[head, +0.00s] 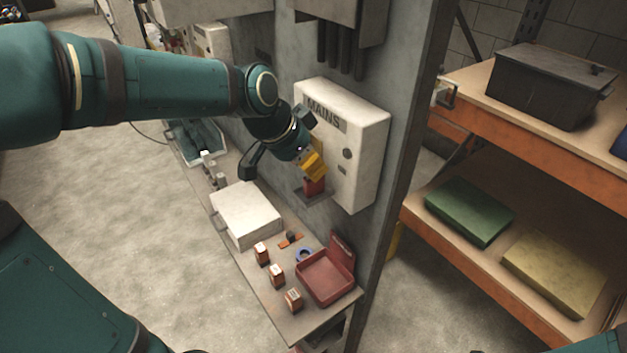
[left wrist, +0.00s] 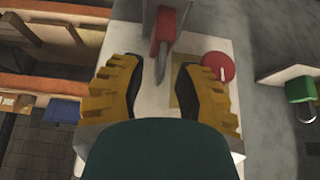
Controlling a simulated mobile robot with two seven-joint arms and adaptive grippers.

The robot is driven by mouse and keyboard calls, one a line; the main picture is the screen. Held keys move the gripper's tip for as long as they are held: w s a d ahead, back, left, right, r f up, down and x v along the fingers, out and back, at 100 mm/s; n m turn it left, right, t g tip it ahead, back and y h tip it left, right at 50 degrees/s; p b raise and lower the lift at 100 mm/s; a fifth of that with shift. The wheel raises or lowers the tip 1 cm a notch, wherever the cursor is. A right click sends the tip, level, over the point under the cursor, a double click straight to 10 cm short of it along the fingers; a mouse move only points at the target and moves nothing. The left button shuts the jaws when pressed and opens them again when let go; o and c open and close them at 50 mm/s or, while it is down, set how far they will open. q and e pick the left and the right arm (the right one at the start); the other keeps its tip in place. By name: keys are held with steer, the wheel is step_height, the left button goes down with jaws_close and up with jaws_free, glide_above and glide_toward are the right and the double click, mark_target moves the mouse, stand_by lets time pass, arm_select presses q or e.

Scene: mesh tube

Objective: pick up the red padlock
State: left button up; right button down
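The red padlock (head: 314,187) sits on a small grey bracket (head: 308,198) at the side of the white MAINS box (head: 362,140). In the left wrist view the red padlock (left wrist: 163,26) is at the top middle, with its grey shackle pointing down between the fingers. My left gripper (head: 314,162) is right at the padlock in the head view, partly covering it. In the left wrist view its yellow fingers (left wrist: 160,68) are spread wide, one on each side of the shackle, with a gap to both. My right gripper is out of view.
A red rotary knob (left wrist: 218,67) on the box is close to one finger. A green padlock (left wrist: 300,90) is at the right. Orange-edged shelving (head: 470,130) stands at right.

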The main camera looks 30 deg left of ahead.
arm_select(q)
steer(key=x, duration=0.2)
steer(key=shift+w+d+f, duration=0.1)
steer(key=shift+w+f, duration=0.15)
steer(key=shift+f, duration=0.1)
steer(key=shift+c, duration=0.4)
jaws_close()
steer(key=shift+s+r, duration=0.1)
